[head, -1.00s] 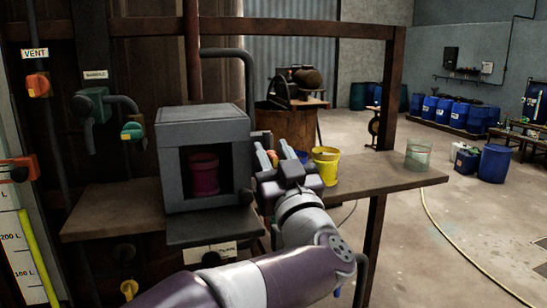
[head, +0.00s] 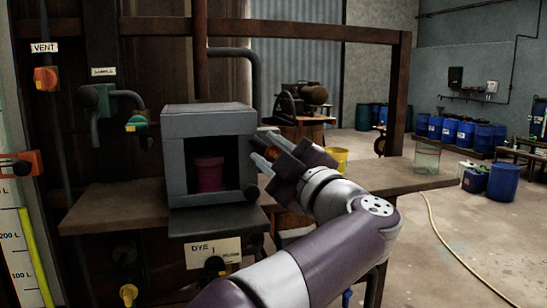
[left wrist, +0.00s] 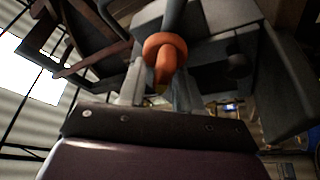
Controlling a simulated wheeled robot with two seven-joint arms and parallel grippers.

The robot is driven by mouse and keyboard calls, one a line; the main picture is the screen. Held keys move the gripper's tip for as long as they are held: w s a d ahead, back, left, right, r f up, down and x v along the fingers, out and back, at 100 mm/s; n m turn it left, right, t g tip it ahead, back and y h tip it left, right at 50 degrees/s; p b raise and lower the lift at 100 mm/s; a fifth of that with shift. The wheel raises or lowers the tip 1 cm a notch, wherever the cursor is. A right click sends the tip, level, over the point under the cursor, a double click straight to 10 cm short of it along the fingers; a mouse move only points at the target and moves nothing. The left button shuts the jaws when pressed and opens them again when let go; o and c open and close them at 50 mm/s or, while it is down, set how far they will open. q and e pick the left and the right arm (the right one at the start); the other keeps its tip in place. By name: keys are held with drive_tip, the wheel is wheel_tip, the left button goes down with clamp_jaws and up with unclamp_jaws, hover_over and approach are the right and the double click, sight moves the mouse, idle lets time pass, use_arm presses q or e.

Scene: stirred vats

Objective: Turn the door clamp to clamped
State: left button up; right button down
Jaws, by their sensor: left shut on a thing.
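A grey box (head: 208,121) stands on the wooden shelf with its front opening showing a magenta container (head: 209,173) inside. A dark flap (head: 218,222) juts out below the opening. My left gripper (head: 266,152) is at the box's right side, with its fingers pointing up and left. It is shut on the orange door clamp handle (left wrist: 165,62), which sits between the fingers in the left wrist view; the fingers (left wrist: 158,88) partly cover it. In the head view only a little orange shows between the fingers, so the clamp's angle is hard to tell. My right gripper is not in view.
A yellow bucket (head: 338,157) and a clear beaker (head: 427,161) stand on the shelf (head: 385,179) to the right, the bucket partly behind my left arm. Open floor lies to the right.

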use_arm(q)
drive_tip(key=n, duration=0.1)
drive_tip(key=f+n+g, duration=0.1)
drive_tip(key=n, duration=0.1)
clamp_jaws()
drive_tip(key=shift+s+a+n+g, duration=0.25)
drive_tip(key=shift+n+g, duration=0.25)
drive_tip(key=shift+n, duration=0.4)
drive_tip(key=shift+f+n+g+h, duration=0.15)
drive_tip(key=shift+n+g, duration=0.1)
drive_tip(key=shift+n, duration=0.5)
drive_tip(key=shift+f+n+g+h, duration=0.15)
drive_tip(key=shift+n+g, duration=0.1)
drive_tip(key=shift+n, duration=0.5)
drive_tip(key=shift+r, duration=0.15)
